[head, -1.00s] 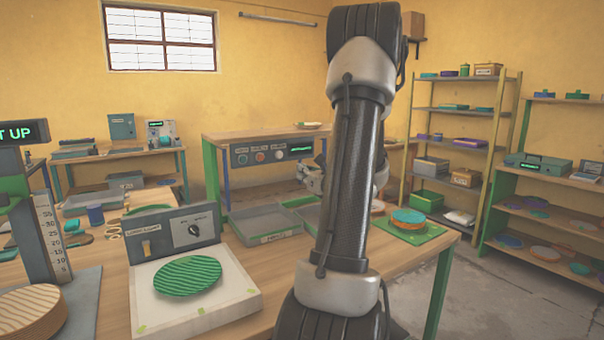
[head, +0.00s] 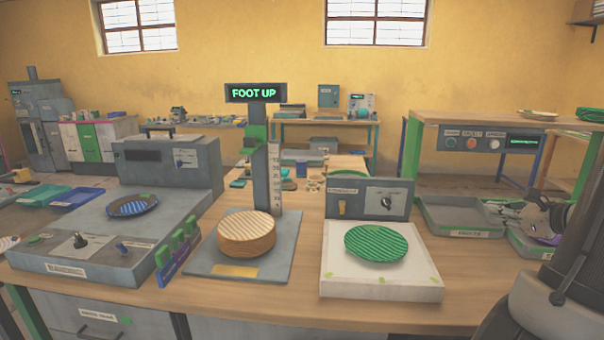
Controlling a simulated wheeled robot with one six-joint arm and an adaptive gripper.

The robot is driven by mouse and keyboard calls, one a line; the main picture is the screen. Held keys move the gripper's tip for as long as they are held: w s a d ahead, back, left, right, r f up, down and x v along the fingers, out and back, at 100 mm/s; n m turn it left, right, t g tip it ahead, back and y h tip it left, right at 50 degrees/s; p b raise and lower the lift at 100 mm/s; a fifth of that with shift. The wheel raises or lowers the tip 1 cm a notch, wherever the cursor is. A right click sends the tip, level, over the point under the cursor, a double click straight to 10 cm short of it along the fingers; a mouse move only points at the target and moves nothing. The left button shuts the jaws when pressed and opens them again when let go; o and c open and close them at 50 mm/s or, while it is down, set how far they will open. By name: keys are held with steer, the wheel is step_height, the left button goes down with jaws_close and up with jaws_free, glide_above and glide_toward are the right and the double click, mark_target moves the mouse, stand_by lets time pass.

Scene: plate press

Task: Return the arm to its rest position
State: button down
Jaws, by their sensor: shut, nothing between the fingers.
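My arm is at the right edge of the head view, with a dark, thick link in the lower right corner. My gripper (head: 507,208) is small and partly cut up by the clutter behind it, over the trays at the right of the bench. It is shut and holds nothing. The green ribbed plate (head: 383,243) lies on the white pad of the test unit (head: 340,282), apart from the gripper. A round wooden ribbed block (head: 247,235) sits under the stand (head: 263,160) whose display reads FOOT UP.
A grey press unit (head: 95,262) with a dark blue plate (head: 133,206) stands on the left. A grey tray (head: 430,232) lies right of the test unit. A control shelf (head: 440,165) stands behind.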

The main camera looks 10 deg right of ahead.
steer(key=s+a+n+g+y, duration=0.1)
steer(key=s+a+n+g, duration=1)
steer(key=s+a+n, duration=0.55)
step_height(320, 180, up, 9)
steer(key=a+n+t+h, duration=0.2)
steer(key=n+h, duration=0.1)
steer(key=n, duration=1)
steer(key=shift+w+a+f+h, duration=0.2)
steer(key=shift+a+h, duration=0.1)
steer(key=shift+a, duration=0.1)
